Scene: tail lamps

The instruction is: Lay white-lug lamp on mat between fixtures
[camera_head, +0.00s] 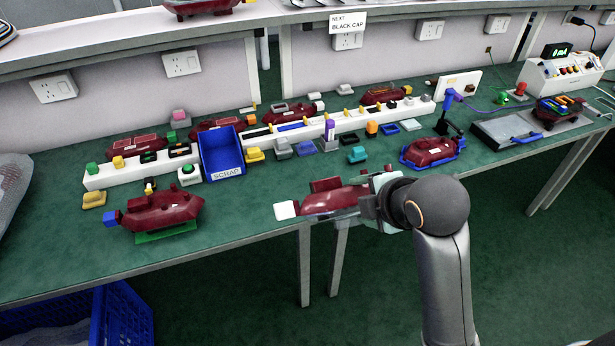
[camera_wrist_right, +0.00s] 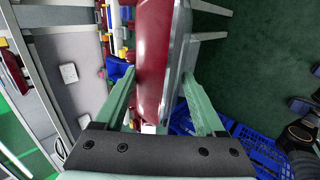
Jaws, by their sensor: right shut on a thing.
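My right gripper (camera_head: 372,203) is shut on a dark red tail lamp with a white lug (camera_head: 286,210). The lamp (camera_head: 335,199) is held near the front edge of the bench, its lug pointing left; whether it touches anything below is hidden. In the right wrist view the lamp (camera_wrist_right: 154,60) lies between the two pale green fingers. A lamp with a blue lug (camera_head: 162,211) sits on a green fixture (camera_head: 166,233) to the left. Another red lamp (camera_head: 430,151) sits in a blue fixture (camera_head: 407,160) to the right. I cannot make out a separate mat between them. My left gripper is not in view.
A blue scrap bin (camera_head: 221,155) stands behind, between white strips (camera_head: 130,171) carrying small coloured parts. Several loose caps lie mid-bench. A grey tray (camera_head: 505,131) is at the right. A blue crate (camera_head: 80,318) stands below the bench. Bare bench (camera_head: 240,215) lies left of the held lamp.

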